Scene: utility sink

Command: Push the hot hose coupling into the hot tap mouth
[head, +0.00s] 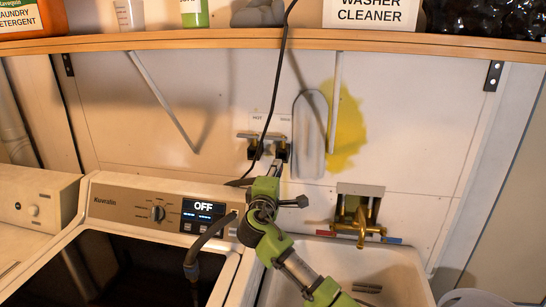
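The tap fitting (262,136) is on the back wall under a small label plate (270,120) marked hot on the left; the right-hand word is blurred. Two dark mouths hang below it, the hot tap mouth (252,152) at left and another (282,153) at right. My green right arm reaches up from the bottom, and its gripper (276,166) is just below the right-hand mouth. The wrist hides the fingers, so I cannot tell whether they hold anything. I cannot make out the hot hose coupling. My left gripper is not in view.
A grey hose (212,230) bends down over the washer (125,199). A black cable (277,85) hangs past the taps. The sink (395,268) with a brass faucet (361,222) is at right. A shelf (200,39) with bottles runs above.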

